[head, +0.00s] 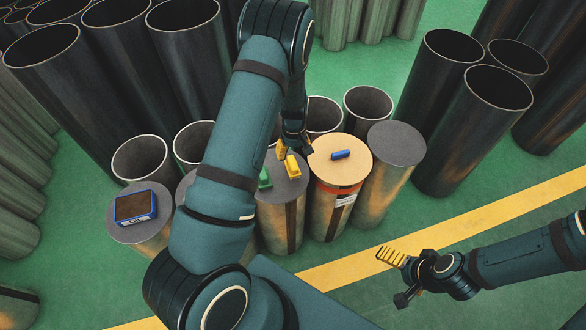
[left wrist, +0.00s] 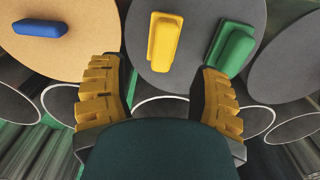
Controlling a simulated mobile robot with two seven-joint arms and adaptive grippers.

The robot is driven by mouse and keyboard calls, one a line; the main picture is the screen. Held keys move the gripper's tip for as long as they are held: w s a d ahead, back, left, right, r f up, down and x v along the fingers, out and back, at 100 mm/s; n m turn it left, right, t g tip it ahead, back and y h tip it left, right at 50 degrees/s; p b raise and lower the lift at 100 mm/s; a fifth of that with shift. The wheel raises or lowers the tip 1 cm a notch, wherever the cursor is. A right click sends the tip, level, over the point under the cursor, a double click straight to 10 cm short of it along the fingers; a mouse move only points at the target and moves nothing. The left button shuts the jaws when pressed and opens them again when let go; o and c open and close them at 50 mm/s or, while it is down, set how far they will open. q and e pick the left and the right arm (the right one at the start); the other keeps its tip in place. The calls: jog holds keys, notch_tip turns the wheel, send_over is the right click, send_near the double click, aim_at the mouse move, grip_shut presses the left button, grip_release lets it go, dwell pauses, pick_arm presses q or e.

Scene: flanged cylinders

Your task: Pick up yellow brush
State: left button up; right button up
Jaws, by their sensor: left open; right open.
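The yellow brush (head: 293,168) stands out on the grey top of a cylinder near the middle of the head view. In the left wrist view the yellow brush (left wrist: 163,42) lies ahead of and between the two fingers. My left gripper (head: 289,150) is open and empty, close to the brush; the wrist view shows its yellow ribbed fingers (left wrist: 160,78) spread apart. Contact with the brush cannot be told. My right gripper (head: 398,275) is open and empty, over the floor at the lower right, away from the brush.
A green brush (head: 265,178) lies close beside the yellow one on the same top. A blue brush (head: 341,154) lies on the tan-topped cylinder (head: 352,172). A blue-edged device (head: 135,207) sits on a left cylinder.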

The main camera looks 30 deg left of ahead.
aim_at(293, 161)
pick_arm(q)
jog(key=shift+s+a+f+b, duration=0.1)
jog(key=shift+f+b, duration=0.3)
jog(key=shift+f, duration=1.25)
jog(key=shift+s+a+f+b, duration=0.1)
jog(key=shift+f+b, duration=0.25)
jog(key=shift+f, duration=1.3)
jog(key=shift+r, duration=0.1)
grip_shut()
